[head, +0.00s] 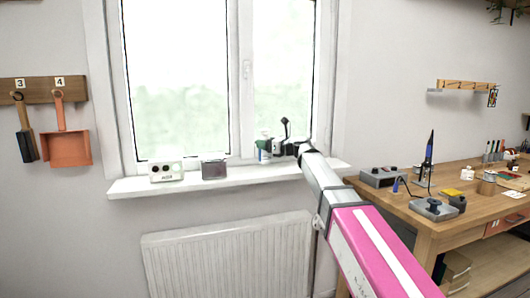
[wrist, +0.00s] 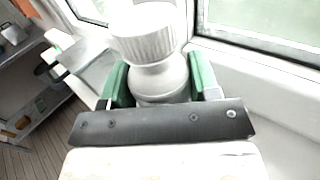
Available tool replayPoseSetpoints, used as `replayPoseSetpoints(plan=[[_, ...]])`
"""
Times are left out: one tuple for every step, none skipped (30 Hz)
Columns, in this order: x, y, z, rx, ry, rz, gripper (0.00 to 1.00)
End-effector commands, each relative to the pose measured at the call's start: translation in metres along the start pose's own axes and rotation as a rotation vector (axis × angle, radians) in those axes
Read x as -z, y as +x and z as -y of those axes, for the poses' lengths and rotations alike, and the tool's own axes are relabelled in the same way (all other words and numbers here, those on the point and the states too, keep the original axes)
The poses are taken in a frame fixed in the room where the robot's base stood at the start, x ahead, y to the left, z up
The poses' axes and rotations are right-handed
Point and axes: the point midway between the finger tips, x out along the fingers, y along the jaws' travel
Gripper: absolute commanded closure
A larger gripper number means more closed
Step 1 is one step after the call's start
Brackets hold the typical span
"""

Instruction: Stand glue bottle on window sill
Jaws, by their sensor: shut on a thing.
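The white glue bottle (wrist: 158,78) with a ribbed white cap stands between the green finger pads of my gripper (wrist: 161,82) in the wrist view. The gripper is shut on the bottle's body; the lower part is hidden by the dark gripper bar. In the head view my gripper (head: 268,148) is over the right part of the window sill (head: 238,176), in front of the window. A small white and blue part of the bottle (head: 263,156) shows there, looking roughly upright. I cannot tell whether its base touches the sill.
A pale radio-like box (head: 166,171) and a grey box (head: 214,169) stand on the sill to the left. The window frame (head: 237,90) is close behind the gripper. A radiator (head: 230,255) is below. A workbench (head: 450,215) with tools stands at right.

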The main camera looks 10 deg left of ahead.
Motion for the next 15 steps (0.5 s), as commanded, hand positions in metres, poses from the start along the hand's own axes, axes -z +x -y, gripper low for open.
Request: replayPoseSetpoints(plan=[[0.007,0.0,-0.001,0.0,0.001,0.0,0.76],[0.011,0.0,-0.001,0.0,0.001,-0.001,0.76],[0.017,0.0,-0.001,0.0,0.001,-0.001,0.76],[0.021,0.0,-0.001,0.0,0.002,-0.001,0.76],[0.025,0.0,-0.001,0.0,0.002,-0.001,0.76],[0.029,0.0,-0.001,0.0,0.001,0.0,0.76],[0.031,0.0,-0.001,0.0,0.0,0.0,0.76],[0.032,0.0,-0.001,0.0,0.0,0.0,0.76],[0.033,0.0,-0.001,0.0,0.0,0.0,0.76],[0.033,0.0,-0.001,0.0,-0.001,0.001,0.76],[0.032,0.0,-0.001,0.0,-0.001,0.001,0.76],[0.032,0.0,-0.001,0.0,-0.001,0.001,0.76],[0.032,0.0,-0.001,0.0,-0.001,0.001,0.76],[0.032,0.0,-0.001,0.0,-0.001,0.001,0.76],[0.032,0.0,-0.001,0.0,-0.001,0.0,0.76]])
